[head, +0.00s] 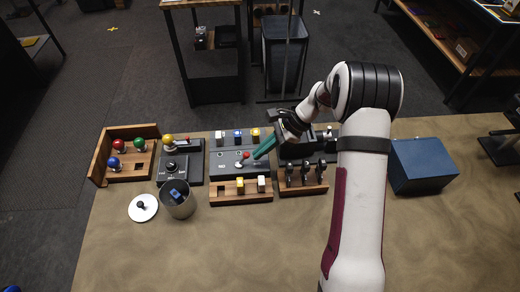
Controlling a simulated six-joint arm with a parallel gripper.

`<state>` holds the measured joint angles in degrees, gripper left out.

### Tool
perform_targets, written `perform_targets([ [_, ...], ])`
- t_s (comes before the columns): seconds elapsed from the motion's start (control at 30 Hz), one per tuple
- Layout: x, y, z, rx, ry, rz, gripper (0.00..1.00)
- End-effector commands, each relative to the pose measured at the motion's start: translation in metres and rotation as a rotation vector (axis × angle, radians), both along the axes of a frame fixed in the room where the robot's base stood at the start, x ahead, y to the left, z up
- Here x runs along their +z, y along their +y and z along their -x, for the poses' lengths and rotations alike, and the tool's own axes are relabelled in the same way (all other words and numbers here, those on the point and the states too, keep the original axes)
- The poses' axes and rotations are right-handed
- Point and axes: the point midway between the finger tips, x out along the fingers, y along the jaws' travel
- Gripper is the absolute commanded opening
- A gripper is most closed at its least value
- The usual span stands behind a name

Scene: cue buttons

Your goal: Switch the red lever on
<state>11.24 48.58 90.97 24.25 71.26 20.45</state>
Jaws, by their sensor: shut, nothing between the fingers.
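A small red-knobbed lever (244,156) stands on the grey middle panel (227,171). Its knob leans up and to the right from a pale base. My gripper (258,155) reaches in from the right with its teal fingers shut and empty. The fingertips are just right of the red knob; I cannot tell whether they touch it. My arm comes from the lower right and hides part of the equipment behind it.
Left are a panel with a dial (172,166), a wooden tray (131,174) with coloured knobs, a grey cup (179,205) and a white lid (143,209). Wooden racks (230,199) stand in front. A blue box (422,165) sits right. The table front is clear.

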Motion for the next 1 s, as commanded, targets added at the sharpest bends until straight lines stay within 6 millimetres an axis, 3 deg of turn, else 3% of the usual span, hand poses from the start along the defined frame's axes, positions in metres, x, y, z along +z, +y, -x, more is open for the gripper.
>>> perform_targets([
  [1.0, 0.0079, 0.0089, 0.0004, 0.002, -0.001, 0.107, 0.0],
])
